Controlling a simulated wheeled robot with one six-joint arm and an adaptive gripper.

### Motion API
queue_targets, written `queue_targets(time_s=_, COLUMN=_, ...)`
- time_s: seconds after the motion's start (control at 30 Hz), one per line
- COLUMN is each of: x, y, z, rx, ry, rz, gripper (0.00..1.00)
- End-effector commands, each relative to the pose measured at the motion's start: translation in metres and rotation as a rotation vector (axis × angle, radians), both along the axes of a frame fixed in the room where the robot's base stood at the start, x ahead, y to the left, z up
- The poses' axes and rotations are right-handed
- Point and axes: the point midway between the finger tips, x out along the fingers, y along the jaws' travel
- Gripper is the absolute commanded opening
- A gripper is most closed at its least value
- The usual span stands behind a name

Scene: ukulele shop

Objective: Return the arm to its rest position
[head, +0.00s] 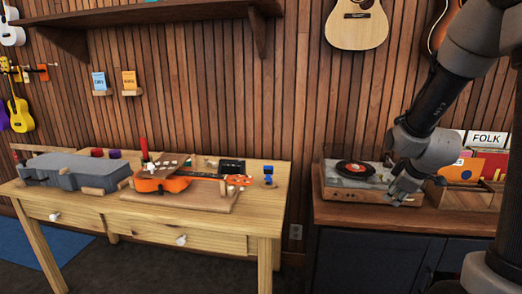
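My arm comes in from the right edge of the head view and bends down over the dark cabinet. A black record with a red label (355,169) lies on the record player, to the left of my gripper.
A record crate (482,197) with a "FOLK" divider stands right of my gripper, partly behind my arm. A wooden workbench (250,226) on the left holds an orange ukulele (160,184) and a grey case (75,169). A gap separates bench and cabinet (365,262). Guitars hang on the wall.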

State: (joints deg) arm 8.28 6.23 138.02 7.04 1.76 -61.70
Motion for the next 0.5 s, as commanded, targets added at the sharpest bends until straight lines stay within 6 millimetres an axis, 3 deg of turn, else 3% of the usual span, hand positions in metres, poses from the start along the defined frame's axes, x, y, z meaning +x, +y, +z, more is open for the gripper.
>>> queue_targets(time_s=0.13, x=-0.070, y=0.021, z=0.010, rx=0.228, ry=0.194, rz=-0.313, gripper=0.32)
queue_targets(time_s=0.3, x=-0.163, y=0.044, z=0.055, rx=0.367, ry=0.344, rz=-0.668, gripper=0.32)
queue_targets(time_s=0.4, x=-0.208, y=0.052, z=0.081, rx=0.394, ry=0.363, rz=-0.787, gripper=0.32)
queue_targets(time_s=0.5, x=-0.237, y=0.056, z=0.101, rx=0.405, ry=0.331, rz=-0.802, gripper=0.32)
